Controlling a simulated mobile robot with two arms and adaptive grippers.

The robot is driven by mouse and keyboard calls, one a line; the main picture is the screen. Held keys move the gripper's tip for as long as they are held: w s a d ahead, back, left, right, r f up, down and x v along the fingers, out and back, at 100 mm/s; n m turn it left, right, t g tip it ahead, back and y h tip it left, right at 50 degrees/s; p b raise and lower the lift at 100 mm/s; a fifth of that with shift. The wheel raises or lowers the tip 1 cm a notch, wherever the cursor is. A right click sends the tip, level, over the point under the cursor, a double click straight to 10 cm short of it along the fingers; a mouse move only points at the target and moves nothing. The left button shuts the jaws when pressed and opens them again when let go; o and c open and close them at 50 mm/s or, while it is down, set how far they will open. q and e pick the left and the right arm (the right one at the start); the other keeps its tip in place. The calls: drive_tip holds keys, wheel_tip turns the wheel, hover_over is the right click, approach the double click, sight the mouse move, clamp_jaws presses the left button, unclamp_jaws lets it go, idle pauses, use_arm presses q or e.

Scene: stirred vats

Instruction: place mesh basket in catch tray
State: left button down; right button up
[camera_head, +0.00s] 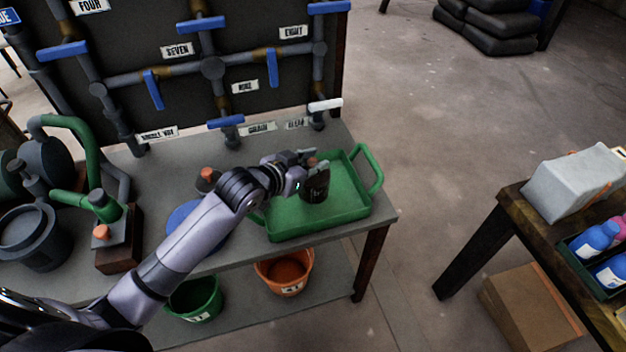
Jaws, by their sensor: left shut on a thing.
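The catch tray is a green tray (345,207) with raised handles at its ends, on the right part of the grey bench. My left arm reaches in from the lower left. My left gripper (310,160) is over the tray and shut on a small dark basket (316,187). The basket looks roughly upright within the tray's outline. I cannot tell whether it touches the tray floor. The arm and wrist hide the tray's left side. The mesh is too small to make out. My right gripper is not in view.
A labelled pipe panel with blue valve handles (226,122) stands behind the tray. Left are a dark pot (30,238), green pipes and a blue round thing (186,217). Orange (284,272) and green (194,299) buckets stand below. A side table (507,196) is right, past open floor.

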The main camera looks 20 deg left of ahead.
sight(312, 180)
use_arm(q)
drive_tip(key=shift+f, duration=2.85)
drive_tip(key=shift+f, duration=0.1)
drive_tip(key=c, duration=1.4)
unclamp_jaws()
drive_tip(key=shift+s, duration=0.15)
drive_tip(key=v, duration=1.1)
drive_tip(key=shift+s+r, duration=0.3)
drive_tip(key=shift+a, duration=0.1)
